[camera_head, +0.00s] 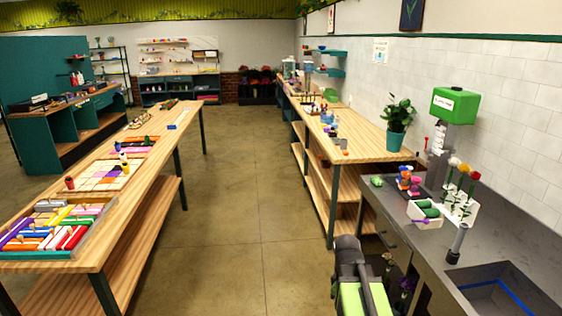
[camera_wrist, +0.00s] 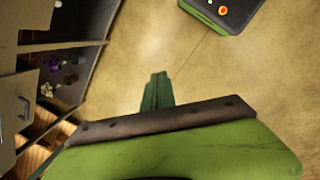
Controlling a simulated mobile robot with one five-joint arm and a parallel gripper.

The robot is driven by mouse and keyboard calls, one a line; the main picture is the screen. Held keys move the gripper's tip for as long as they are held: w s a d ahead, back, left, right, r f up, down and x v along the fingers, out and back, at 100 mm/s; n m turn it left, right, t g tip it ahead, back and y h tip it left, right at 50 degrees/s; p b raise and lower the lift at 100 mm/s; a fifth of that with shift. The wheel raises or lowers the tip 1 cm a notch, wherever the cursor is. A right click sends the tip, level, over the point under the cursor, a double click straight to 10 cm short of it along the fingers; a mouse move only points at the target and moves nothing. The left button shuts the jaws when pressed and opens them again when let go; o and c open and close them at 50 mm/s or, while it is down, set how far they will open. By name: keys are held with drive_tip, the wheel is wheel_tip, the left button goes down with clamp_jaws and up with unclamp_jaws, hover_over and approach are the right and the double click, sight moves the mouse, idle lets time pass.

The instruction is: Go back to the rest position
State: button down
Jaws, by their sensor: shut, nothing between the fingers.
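My gripper (camera_wrist: 157,92) shows in the wrist view, with its dark green fingers together and nothing between them. Bare floor lies behind the fingers. In the head view, my black and green arm (camera_head: 357,278) is at the bottom, right of the middle, beside the front of the grey sink counter (camera_head: 425,240). I cannot make out the fingertips in the head view.
A long wooden table (camera_head: 135,215) with colourful rolls stands at left. A wooden bench (camera_head: 360,149) stands at right, behind the sink counter. The floor aisle (camera_head: 240,170) between them is clear. In the wrist view, open cabinet shelves (camera_wrist: 75,70) are at left.

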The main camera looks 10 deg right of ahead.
drive_tip(key=a+m+y, duration=0.1)
drive_tip(key=a+m, duration=0.7)
drive_tip(key=a, duration=0.5)
drive_tip(key=shift+f+m, duration=0.3)
drive_tip(key=shift+f, duration=0.1)
